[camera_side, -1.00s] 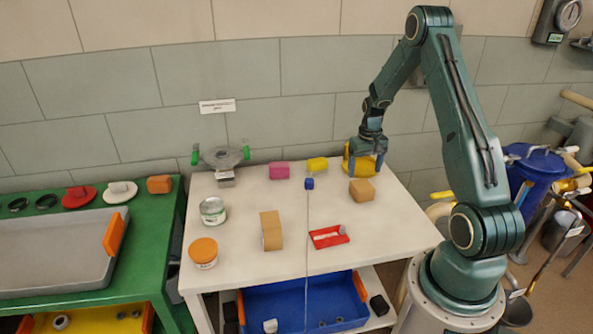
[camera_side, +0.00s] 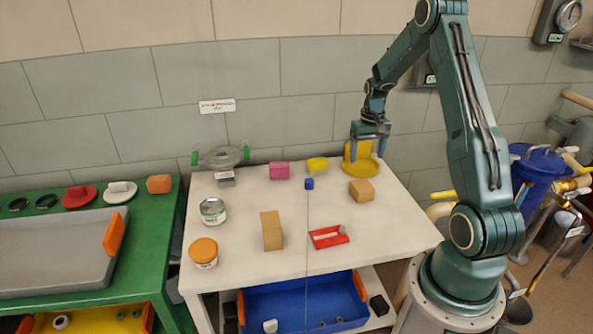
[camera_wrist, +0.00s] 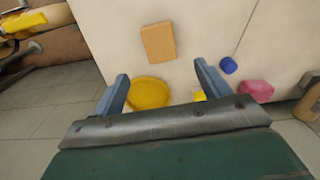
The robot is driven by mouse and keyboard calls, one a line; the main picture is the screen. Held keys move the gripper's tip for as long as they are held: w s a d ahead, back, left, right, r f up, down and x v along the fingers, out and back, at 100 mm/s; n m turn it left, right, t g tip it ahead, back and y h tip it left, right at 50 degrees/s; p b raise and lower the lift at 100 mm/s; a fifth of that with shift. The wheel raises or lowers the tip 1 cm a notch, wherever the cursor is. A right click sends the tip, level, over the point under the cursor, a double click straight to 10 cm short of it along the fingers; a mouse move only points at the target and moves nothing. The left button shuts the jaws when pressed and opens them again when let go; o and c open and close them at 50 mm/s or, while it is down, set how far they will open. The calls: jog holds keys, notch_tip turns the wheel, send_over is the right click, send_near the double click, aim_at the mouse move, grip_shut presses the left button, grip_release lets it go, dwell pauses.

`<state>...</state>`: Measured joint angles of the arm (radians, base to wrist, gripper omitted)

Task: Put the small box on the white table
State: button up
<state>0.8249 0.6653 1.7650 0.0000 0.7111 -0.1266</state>
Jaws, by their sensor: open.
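A small brown box (camera_side: 362,191) lies on the white table (camera_side: 345,262), toward its right side. A taller brown box (camera_side: 271,230) stands nearer the table's middle. In the wrist view one brown box (camera_wrist: 158,42) shows ahead of the fingers. My gripper (camera_side: 367,152) is open and empty, pointing down above the yellow round dish (camera_side: 360,166) at the back right of the table, behind the small box. In the wrist view my gripper (camera_wrist: 161,71) has its two fingers wide apart, with the yellow dish (camera_wrist: 149,92) between them.
Pink (camera_side: 279,171), yellow (camera_side: 317,164) and blue (camera_side: 309,184) blocks lie at the back. A red tray (camera_side: 329,236), a tin (camera_side: 213,211) and an orange-lidded jar (camera_side: 203,252) stand forward. A green table (camera_side: 148,245) is on the left. The table's front right is clear.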

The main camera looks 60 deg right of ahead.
jog(key=a+r+n+t+h, duration=0.15)
jog(key=a+r+n, duration=0.25)
jog(key=a+r, duration=1.45)
jog(key=s+a+r+n+t, duration=0.2)
jog(key=s+a, duration=0.5)
jog(key=a, duration=0.1)
jog(key=s+a+r+n+t+y, duration=0.1)
jog(key=s+a+r+n+t, duration=0.1)
jog(key=s+a, duration=0.5)
jog(key=shift+s+a+r, duration=0.25)
jog(key=shift+a+r, duration=0.1)
jog(key=shift+a, duration=0.35)
jog(key=shift+o, duration=0.4)
jog(key=shift+y, duration=0.25)
jog(key=shift+w, duration=0.15)
